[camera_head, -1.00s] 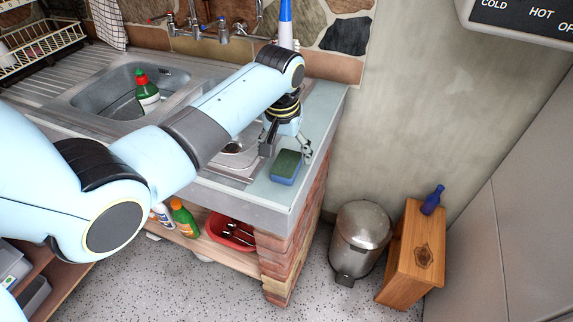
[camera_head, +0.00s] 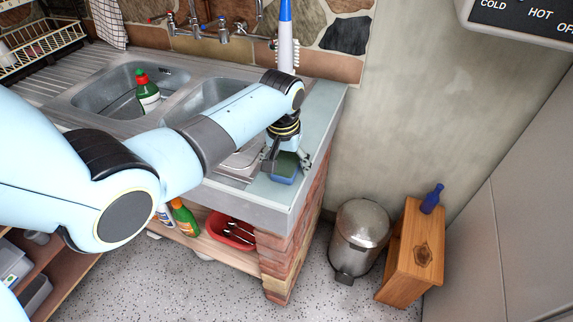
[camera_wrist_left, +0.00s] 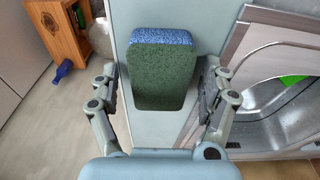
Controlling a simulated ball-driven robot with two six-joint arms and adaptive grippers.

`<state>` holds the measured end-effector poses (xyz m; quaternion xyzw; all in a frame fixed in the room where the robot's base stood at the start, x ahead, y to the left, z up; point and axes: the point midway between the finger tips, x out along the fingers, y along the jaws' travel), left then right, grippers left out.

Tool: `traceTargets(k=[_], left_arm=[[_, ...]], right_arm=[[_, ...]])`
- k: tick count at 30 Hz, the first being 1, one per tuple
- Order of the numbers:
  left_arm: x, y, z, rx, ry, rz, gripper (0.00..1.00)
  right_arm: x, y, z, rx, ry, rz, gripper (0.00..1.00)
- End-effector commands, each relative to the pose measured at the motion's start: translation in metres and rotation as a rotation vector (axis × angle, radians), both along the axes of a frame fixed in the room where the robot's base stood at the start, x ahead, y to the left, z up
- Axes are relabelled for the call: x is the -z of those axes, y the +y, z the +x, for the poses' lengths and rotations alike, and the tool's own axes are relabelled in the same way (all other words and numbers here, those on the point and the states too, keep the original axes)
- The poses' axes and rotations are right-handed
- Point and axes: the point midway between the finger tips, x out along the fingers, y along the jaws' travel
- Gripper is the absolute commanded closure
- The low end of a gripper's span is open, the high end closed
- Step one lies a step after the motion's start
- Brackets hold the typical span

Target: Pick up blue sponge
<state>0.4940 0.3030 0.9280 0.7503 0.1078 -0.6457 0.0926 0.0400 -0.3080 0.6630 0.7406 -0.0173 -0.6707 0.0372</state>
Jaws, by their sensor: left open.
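The blue sponge (camera_head: 285,169) has a dark green top and a blue side. It lies on the light counter (camera_head: 270,193) to the right of the sink, near the front edge. In the left wrist view the sponge (camera_wrist_left: 163,72) lies between the two fingers, with a gap on each side. My left gripper (camera_head: 288,166) is open above the sponge and partly hides it in the head view. The left wrist view also shows the open fingers (camera_wrist_left: 160,92). My right gripper is not in view.
The sink (camera_head: 215,97) lies left of the sponge, with a green bottle (camera_head: 147,92) in its far basin. A blue-and-white brush (camera_head: 286,40) stands behind my wrist.

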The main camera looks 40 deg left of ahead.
Motion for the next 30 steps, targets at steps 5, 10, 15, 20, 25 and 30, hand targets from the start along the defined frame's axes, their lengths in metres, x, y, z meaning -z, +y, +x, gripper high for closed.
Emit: traceTargets(k=[5, 10, 15, 20, 25, 30], left_arm=[[0.0008, -0.0002, 0.0002, 0.000, -0.001, 0.000, 0.20], [0.0008, -0.0002, 0.0002, 0.000, -0.001, 0.000, 0.24], [0.0008, -0.0002, 0.0002, 0.000, 0.000, 0.000, 0.46], [0.0009, -0.0006, 0.0001, 0.000, 0.000, -0.001, 0.59], [0.0012, -0.0009, -0.0001, 0.000, 0.000, -0.002, 0.59], [0.0003, -0.0010, -0.0001, 0.000, 0.000, -0.002, 0.59]], right_arm=[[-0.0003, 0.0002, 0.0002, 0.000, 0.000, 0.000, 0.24], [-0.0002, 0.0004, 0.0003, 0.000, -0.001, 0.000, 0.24], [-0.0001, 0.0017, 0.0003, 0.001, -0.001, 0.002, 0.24], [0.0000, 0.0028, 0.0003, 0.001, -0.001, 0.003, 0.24], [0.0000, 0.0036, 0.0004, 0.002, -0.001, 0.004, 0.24], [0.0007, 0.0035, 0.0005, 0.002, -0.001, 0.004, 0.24]])
